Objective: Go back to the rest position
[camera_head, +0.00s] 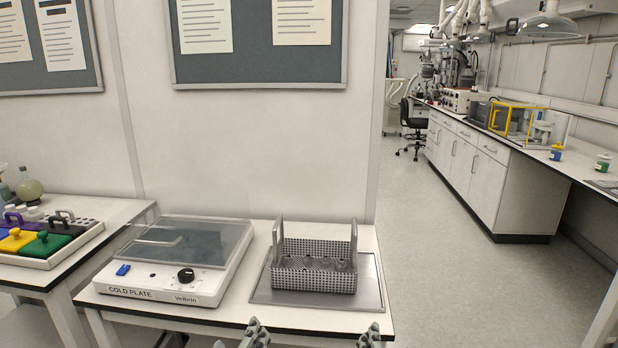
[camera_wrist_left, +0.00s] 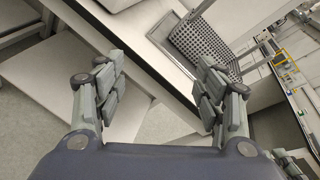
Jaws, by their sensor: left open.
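My left gripper (camera_wrist_left: 160,78) is open and empty in the left wrist view, its two fingers wide apart in front of the table's front edge. In the head view its fingertips (camera_head: 240,338) show at the bottom edge, below the table. Grey finger parts of my right gripper (camera_head: 372,336) show at the bottom of the head view, right of the left one; its opening cannot be made out. A perforated metal basket (camera_head: 313,277) with two upright handles stands on a metal tray (camera_head: 262,292), apart from both grippers. It also shows in the left wrist view (camera_wrist_left: 192,42).
A cold plate (camera_head: 160,289) with a transparent lid stands left of the tray on the white table (camera_head: 290,318). Another table at far left holds a rack of coloured blocks (camera_head: 40,246) and a flask (camera_head: 29,189).

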